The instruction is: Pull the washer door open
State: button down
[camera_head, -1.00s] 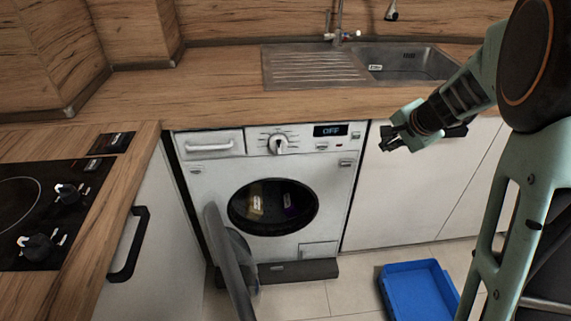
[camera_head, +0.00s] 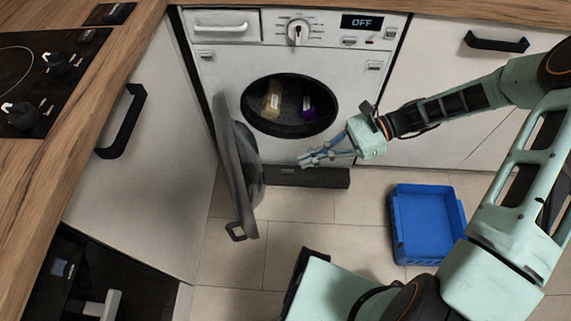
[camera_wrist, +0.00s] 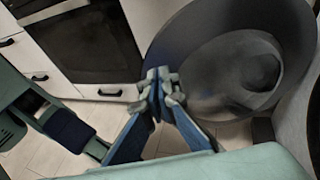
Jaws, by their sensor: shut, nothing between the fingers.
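The washer (camera_head: 352,80) is white, with a round opening and an "OFF" display. Its round grey door (camera_head: 238,165) hangs wide open on the left side, swung out from the front, with a dark handle (camera_head: 236,231) at its outer edge. A tan item and a purple item show inside the drum. My gripper (camera_head: 303,161) is shut and empty in front of the washer, right of the open door and apart from it in the head view. In the wrist view the gripper (camera_wrist: 160,76) appears in front of the door's inner face (camera_wrist: 235,60).
A blue crate (camera_head: 427,225) stands on the tiled floor at the right. White cabinets flank the washer, with a black handle (camera_head: 122,120) on the left one. A cooktop (camera_head: 40,70) is on the left counter. The floor before the washer has free room.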

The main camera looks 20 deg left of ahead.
jog(key=r+b+x, duration=0.1)
jog(key=b+x, duration=0.2)
jog(key=x, duration=1)
jog(key=shift+s+a, duration=0.1)
jog(key=shift+s, duration=0.05)
jog(key=s+a+p, duration=0.1)
jog(key=s+a, duration=0.5)
jog(key=a, duration=0.2)
jog(key=shift+s, duration=0.35)
jog(key=w+d+r+p, duration=0.1)
jog(key=w+d+p, duration=0.1)
jog(key=d, duration=0.4)
jog(key=w+d+r+p, duration=0.2)
jog(key=w+d, duration=0.1)
jog(key=d, duration=0.3)
jog(key=shift+w, duration=0.25)
jog(key=shift+d, duration=0.15)
